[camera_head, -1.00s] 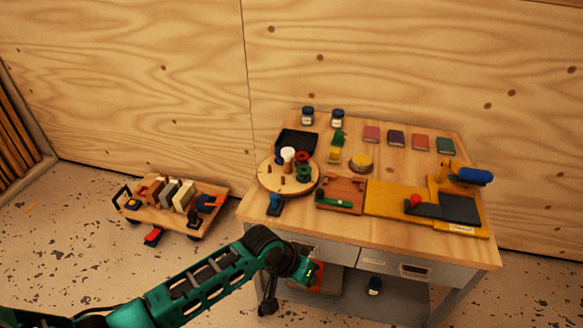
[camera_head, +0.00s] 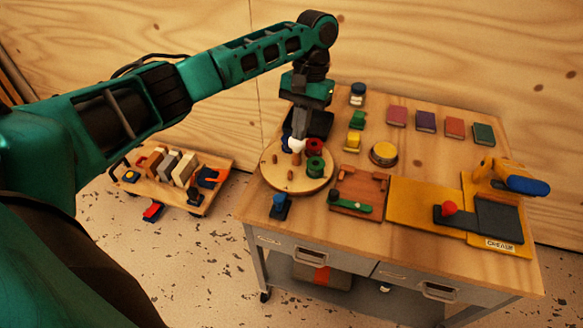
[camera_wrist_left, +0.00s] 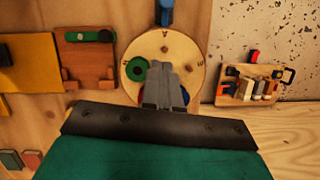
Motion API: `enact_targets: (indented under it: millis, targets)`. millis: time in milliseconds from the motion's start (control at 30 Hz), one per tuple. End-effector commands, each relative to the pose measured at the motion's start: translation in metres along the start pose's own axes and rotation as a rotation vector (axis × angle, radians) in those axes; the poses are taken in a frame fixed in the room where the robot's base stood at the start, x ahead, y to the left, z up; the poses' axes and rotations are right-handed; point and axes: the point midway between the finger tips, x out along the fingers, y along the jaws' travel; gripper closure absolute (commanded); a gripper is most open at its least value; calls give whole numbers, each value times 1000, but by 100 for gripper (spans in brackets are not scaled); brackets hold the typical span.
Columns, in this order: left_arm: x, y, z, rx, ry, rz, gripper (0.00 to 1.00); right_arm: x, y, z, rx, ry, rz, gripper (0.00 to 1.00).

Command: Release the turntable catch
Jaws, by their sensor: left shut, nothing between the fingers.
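The turntable, a round wooden disc (camera_head: 288,182) with short pegs, sits at the table's left side; it also shows in the left wrist view (camera_wrist_left: 178,42). A blue lever-like piece (camera_head: 280,207), which looks like the catch, stands at its front edge and shows at the top of the wrist view (camera_wrist_left: 166,12). Green (camera_head: 315,167), red (camera_head: 314,146) and white-topped (camera_head: 297,146) rolls stand on the disc; a blue one is partly hidden. My left gripper (camera_head: 299,133) is shut and empty, pointing down over the disc's back part, apart from the catch. My right gripper is not in view.
Right of the disc are a brown wooden fixture (camera_head: 357,190) with a green bar and a yellow board (camera_head: 425,212) with a red-knobbed lever. Jars, a round yellow tin (camera_head: 383,153) and coloured booklets stand behind. A loaded wheeled cart (camera_head: 172,176) stands on the floor at left.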

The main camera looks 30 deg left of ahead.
Motion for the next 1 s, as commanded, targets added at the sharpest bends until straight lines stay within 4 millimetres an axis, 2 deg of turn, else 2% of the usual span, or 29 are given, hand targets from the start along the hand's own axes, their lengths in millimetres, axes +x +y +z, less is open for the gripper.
enact_targets:
  millis: [367, 533, 667, 1000]
  targets:
    - [-3, -2, 1, -6, -6, -2, 100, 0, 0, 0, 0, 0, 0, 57]
    - [7, -2, 1, -5, -8, -3, 100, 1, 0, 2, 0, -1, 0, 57]
    - [29, -3, 1, -5, -9, -4, 100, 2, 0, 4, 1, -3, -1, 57]
    - [104, -3, 2, -6, -9, -4, 100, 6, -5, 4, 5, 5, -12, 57]
